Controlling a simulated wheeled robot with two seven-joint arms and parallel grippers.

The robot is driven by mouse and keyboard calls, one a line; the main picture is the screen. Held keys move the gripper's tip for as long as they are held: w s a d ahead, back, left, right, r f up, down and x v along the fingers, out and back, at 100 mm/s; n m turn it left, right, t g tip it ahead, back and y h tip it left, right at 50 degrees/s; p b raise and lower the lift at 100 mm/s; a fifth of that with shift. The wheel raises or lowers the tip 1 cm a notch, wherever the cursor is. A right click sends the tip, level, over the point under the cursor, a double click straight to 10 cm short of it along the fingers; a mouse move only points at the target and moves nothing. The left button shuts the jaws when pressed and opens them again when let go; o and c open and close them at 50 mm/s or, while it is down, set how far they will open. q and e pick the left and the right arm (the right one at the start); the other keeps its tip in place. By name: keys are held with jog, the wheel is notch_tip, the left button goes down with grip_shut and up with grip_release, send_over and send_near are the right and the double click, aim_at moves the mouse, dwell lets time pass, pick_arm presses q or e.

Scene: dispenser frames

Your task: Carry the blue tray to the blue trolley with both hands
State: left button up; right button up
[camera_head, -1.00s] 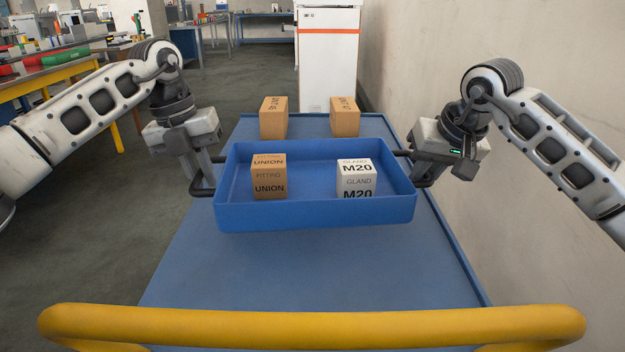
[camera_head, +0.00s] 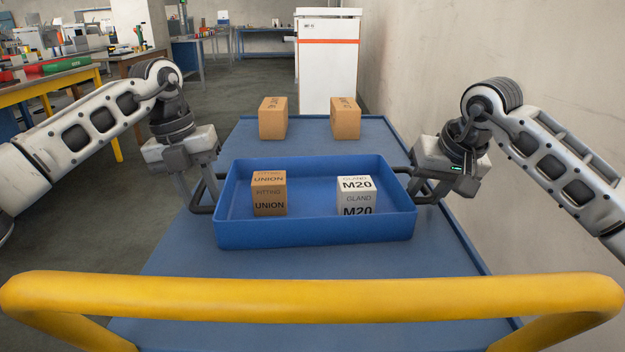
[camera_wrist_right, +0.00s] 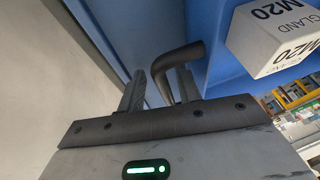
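The blue tray (camera_head: 315,232) sits level on the blue trolley's top (camera_head: 300,262) and appears to rest on it. Inside are a brown UNION box (camera_head: 269,193) at left and a white M20 box (camera_head: 356,195) at right. My left gripper (camera_head: 205,196) is at the tray's left handle, its fingers spread around the bar. My right gripper (camera_head: 431,192) is at the right handle. In the right wrist view, its fingers (camera_wrist_right: 160,88) stand apart on either side of the dark bent handle (camera_wrist_right: 183,58), with a gap showing. Exact contact at the left handle is hard to see.
Two brown boxes (camera_head: 273,119) (camera_head: 345,119) stand at the trolley's far end. The trolley's yellow push bar (camera_head: 312,298) crosses the near side. A white cabinet (camera_head: 328,70) stands beyond. A wall is close at right, and open floor and workbenches lie at left.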

pick_arm(q)
jog(key=shift+d+r, duration=0.1)
jog(key=shift+r, duration=0.05)
pick_arm(e)
jog(key=shift+a, duration=0.1)
pick_arm(q)
jog(key=shift+r, duration=0.35)
pick_arm(e)
jog(key=shift+r, duration=0.3)
pick_arm(q)
notch_tip(320, 180, up, 11)
jog(key=a, duration=0.2)
pick_arm(e)
jog(key=v, duration=1.1)
jog(key=shift+s+r, duration=0.2)
jog(key=shift+r, duration=0.05)
pick_arm(q)
jog(key=shift+s+a, duration=0.1)
